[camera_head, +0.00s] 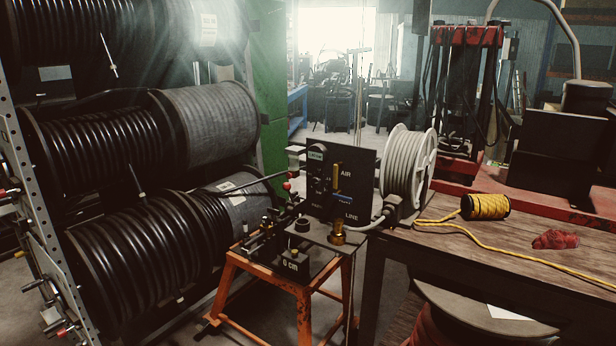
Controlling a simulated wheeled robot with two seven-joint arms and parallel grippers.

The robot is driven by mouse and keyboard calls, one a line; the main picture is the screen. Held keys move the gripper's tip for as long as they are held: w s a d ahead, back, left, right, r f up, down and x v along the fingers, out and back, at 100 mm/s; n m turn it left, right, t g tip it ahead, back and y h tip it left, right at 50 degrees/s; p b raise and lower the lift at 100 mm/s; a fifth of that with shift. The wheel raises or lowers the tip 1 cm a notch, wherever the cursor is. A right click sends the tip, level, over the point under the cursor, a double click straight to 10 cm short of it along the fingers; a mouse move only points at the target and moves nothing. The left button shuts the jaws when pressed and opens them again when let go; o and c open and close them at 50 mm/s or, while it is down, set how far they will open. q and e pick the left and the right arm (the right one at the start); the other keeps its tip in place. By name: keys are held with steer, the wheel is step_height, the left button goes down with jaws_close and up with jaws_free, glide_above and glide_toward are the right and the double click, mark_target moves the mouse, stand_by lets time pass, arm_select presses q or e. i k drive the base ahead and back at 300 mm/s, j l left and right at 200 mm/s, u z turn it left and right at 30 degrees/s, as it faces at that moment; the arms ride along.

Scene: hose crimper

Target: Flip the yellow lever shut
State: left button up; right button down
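The yellow lever (337,179) is small and stands about upright on the face of a black panel (361,182). The panel is marked AIR above and LINE below, and rises at the back of the crimper bench. A small blue part (343,198) sits just below the lever. Nothing stands in front of the lever. Neither of my grippers shows in the head view.
The crimper (290,262) sits on an orange stand (304,315), with a brass fitting (338,233) below the panel. Hose reels (145,255) crowd the left. A white hose reel (405,165) and wooden table (480,250) with yellow rope (485,206) are right.

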mark_target(337, 167)
steer(key=i+j, duration=0.2)
steer(key=j, duration=0.15)
steer(key=i+j+z, duration=0.1)
steer(key=j, duration=0.25)
steer(key=i+j, duration=0.25)
steer(key=j+z, duration=0.05)
steer(key=j, duration=0.05)
